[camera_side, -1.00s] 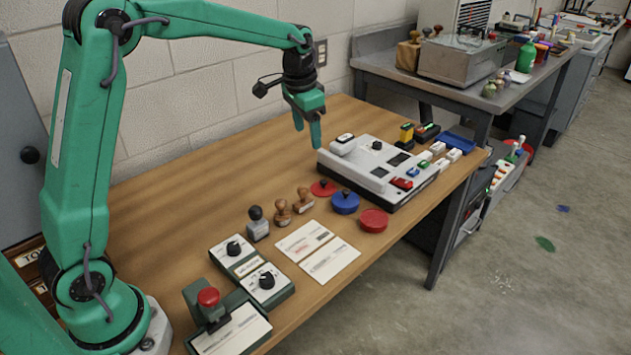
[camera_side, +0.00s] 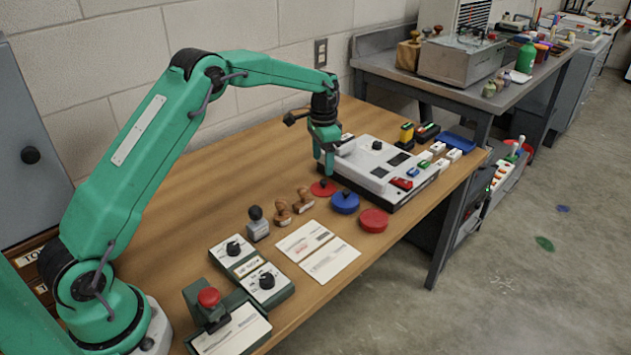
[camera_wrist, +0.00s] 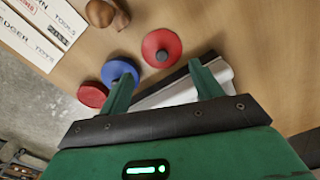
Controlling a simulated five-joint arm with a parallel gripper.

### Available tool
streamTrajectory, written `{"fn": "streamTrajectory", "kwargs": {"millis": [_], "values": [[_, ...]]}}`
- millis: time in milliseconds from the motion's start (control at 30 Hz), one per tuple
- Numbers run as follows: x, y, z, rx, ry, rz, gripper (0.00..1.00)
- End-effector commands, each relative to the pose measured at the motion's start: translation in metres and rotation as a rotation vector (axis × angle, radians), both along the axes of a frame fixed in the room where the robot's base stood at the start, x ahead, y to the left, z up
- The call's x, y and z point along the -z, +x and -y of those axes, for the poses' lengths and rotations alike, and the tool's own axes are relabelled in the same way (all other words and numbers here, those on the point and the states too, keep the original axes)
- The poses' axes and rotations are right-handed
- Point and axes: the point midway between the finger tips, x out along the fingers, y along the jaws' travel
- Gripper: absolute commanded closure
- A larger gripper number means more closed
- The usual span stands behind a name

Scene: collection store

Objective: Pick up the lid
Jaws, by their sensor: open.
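A round red lid (camera_side: 316,190) with a dark knob lies on the wooden table beside the white-topped console. In the wrist view the red lid (camera_wrist: 153,40) is just beyond and between my fingertips. A blue round piece (camera_side: 345,205) with a dark knob stands close to its right, with a flat red disc (camera_side: 373,221) past that. My gripper (camera_side: 326,168) points down above the red lid, near the console. In the wrist view my gripper (camera_wrist: 160,72) shows its two fingers apart with nothing held between them.
The white-topped console (camera_side: 375,160) with buttons stands right behind my gripper. Wooden-handled stamps (camera_side: 303,199) stand left of the lid, and paper cards (camera_side: 318,252) lie in front. Bare tabletop (camera_side: 200,195) is free toward the wall.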

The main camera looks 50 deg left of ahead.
Motion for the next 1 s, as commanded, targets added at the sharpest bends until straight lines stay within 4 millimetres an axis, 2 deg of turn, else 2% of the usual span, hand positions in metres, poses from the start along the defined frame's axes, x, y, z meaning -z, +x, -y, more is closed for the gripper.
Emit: {"fn": "streamTrajectory", "kwargs": {"millis": [300, 667, 1000], "values": [[0.022, 0.000, 0.000, 0.000, 0.000, -0.002, 0.35], [0.031, 0.001, 0.000, 0.000, 0.000, -0.001, 0.35], [0.067, 0.004, -0.001, 0.000, 0.000, -0.002, 0.35]]}}
